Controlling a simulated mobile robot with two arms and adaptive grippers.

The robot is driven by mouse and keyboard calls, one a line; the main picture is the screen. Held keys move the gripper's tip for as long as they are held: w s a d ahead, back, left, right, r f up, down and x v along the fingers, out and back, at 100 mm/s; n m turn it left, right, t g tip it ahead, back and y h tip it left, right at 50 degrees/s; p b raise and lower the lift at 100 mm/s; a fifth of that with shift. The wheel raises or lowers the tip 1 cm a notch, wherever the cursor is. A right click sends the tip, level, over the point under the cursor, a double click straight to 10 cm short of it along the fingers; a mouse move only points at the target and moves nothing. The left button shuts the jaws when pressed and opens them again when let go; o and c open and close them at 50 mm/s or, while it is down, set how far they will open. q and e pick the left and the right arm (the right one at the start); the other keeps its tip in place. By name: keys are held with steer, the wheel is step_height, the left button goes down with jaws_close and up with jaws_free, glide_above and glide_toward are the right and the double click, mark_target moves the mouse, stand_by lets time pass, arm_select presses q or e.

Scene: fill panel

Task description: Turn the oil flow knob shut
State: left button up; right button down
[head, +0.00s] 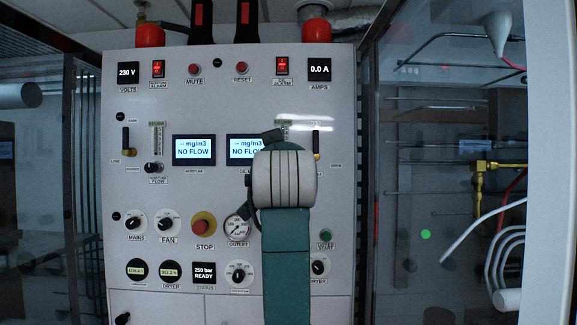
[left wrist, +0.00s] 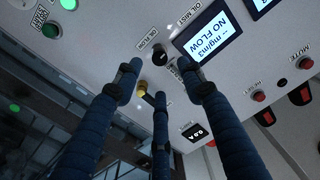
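The oil flow knob (left wrist: 158,57) is a small dark round knob on the white panel in the left wrist view, with its OIL FLOW label beside it. In the head view it is hidden behind my arm. My left gripper (left wrist: 158,77) has its blue fingers spread apart, pointing at the panel around the knob. One dark fingertip appears close beside the knob; I cannot tell whether it touches. In the head view my teal arm with a pale end covers this part of the panel. My right gripper is not in view.
The oil mist display (left wrist: 208,30) reads NO FLOW. A brass-ended lever (head: 316,157) is to the right of my arm. The outlet gauge (head: 237,228), red stop button (head: 204,225) and moisture flow knob (head: 153,168) are to its left. Glass-sided cabinets flank the panel.

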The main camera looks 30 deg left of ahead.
arm_select(q)
steer(key=p+x, duration=0.3)
steer(key=x, duration=0.5)
steer(key=shift+w+a, duration=0.15)
steer(key=shift+a, duration=0.05)
jaws_close()
